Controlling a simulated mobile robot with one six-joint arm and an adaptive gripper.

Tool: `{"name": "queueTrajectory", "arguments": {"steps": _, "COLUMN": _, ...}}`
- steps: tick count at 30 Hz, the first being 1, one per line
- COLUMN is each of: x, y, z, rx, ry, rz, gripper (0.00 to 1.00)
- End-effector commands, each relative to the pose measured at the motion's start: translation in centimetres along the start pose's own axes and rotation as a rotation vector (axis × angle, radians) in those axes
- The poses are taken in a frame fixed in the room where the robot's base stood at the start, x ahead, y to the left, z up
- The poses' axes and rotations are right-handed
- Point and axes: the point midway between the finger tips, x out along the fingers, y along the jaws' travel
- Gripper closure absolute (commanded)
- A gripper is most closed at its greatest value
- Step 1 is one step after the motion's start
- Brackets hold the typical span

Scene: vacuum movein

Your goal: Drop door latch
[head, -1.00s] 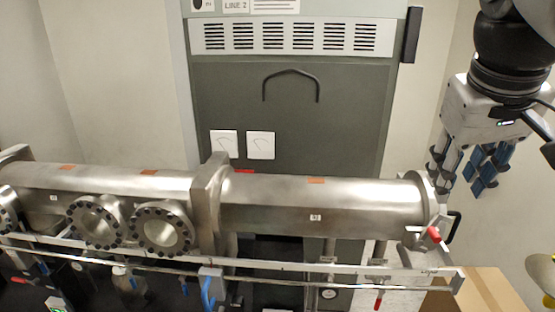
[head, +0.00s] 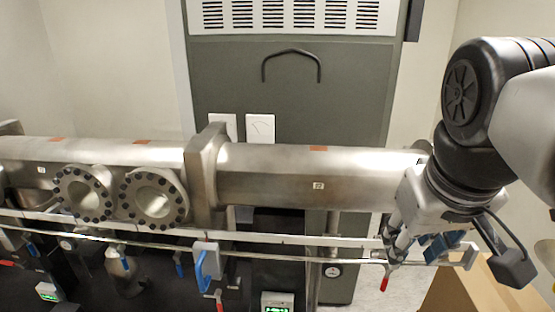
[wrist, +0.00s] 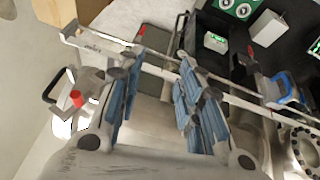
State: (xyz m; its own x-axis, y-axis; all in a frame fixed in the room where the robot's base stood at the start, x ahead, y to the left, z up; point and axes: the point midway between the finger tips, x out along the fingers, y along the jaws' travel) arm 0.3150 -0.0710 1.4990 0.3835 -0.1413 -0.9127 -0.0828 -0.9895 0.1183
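The door latch, a small lever with a red grip (wrist: 77,98), shows in the wrist view, left of my fingers at the end of the steel chamber. A black door handle (wrist: 54,85) is beside it. In the head view my arm and gripper hide the latch. My gripper (head: 418,243) is in front of the chamber's right end, over the rail, pointing down. In the wrist view my gripper (wrist: 157,72) has its two blue-padded fingers spread, with nothing between them. The latch is outside the finger gap, and I see no contact with it.
The steel chamber (head: 290,178) runs across the view, with round flanged ports on its left part. A rail (head: 290,240) runs along its front, with a red-tipped valve handle (head: 384,284) below. A dark cabinet (head: 290,85) stands behind. A cardboard box (head: 455,292) is at lower right.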

Motion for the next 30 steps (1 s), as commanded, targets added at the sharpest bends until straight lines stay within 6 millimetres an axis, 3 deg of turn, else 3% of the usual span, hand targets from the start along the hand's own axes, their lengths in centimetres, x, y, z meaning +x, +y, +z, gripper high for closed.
{"name": "queueTrajectory", "arguments": {"steps": 9, "x": 5.1, "y": -2.5, "z": 3.9, "rx": -0.012, "ry": 0.004, "rz": -0.034, "gripper": 0.66}}
{"name": "queueTrajectory", "arguments": {"steps": 30, "x": 14.8, "y": -7.0, "z": 12.0, "rx": -0.025, "ry": 0.008, "rz": -0.098, "gripper": 0.66}}
